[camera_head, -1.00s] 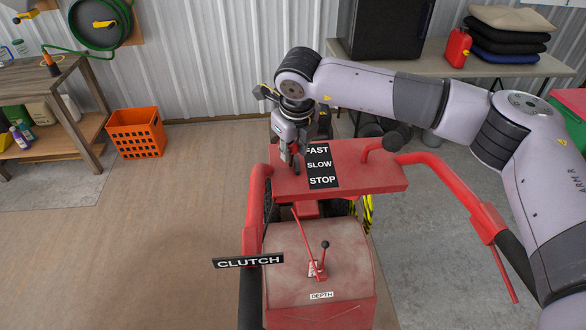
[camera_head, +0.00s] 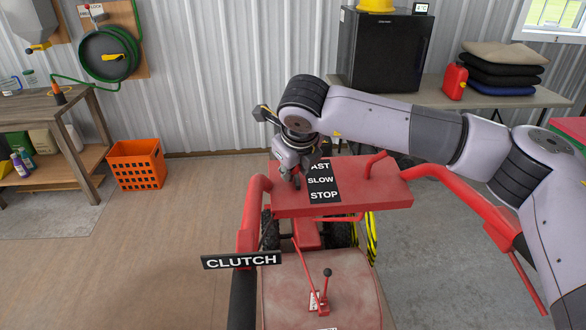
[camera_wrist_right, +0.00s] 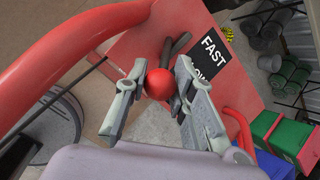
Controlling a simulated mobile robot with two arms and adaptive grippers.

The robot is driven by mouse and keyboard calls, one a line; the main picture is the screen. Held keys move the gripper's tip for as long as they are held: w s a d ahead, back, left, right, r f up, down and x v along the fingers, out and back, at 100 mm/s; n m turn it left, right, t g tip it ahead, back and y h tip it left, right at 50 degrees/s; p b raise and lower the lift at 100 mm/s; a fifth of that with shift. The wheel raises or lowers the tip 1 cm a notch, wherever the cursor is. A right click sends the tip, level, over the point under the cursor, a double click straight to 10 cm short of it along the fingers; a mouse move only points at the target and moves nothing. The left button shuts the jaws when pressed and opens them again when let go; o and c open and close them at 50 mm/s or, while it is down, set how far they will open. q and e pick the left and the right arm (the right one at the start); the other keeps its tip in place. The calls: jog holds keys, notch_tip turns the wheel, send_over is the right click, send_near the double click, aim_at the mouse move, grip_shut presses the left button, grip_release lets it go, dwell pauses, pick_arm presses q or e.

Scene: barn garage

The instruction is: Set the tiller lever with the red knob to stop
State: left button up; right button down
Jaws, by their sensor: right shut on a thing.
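The red tiller (camera_head: 385,190) stands in front of me, with a red panel and a black label plate (camera_head: 324,196) reading FAST, SLOW and STOP from far to near. My right gripper (camera_head: 296,182) is at the left edge of this plate, about level with SLOW, and covers the F of FAST. In the right wrist view the round red knob (camera_wrist_right: 159,84) sits between the two fingers of the right gripper (camera_wrist_right: 160,72), which is shut on it. A dark lever (camera_wrist_right: 177,50) shows beside the knob. My left gripper is not in view.
A CLUTCH sign (camera_head: 241,260) stands at the left handlebar. A lower lever with a black knob (camera_head: 327,272) rises from the near housing. The right handlebar (camera_head: 470,195) runs beneath my right arm. An orange crate (camera_head: 136,164) stands on the floor at left.

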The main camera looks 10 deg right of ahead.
jog(key=c, duration=1.4)
grip_release()
jog(key=shift+s+f, duration=0.1)
jog(key=shift+o, duration=0.4)
jog(key=v, duration=1.2)
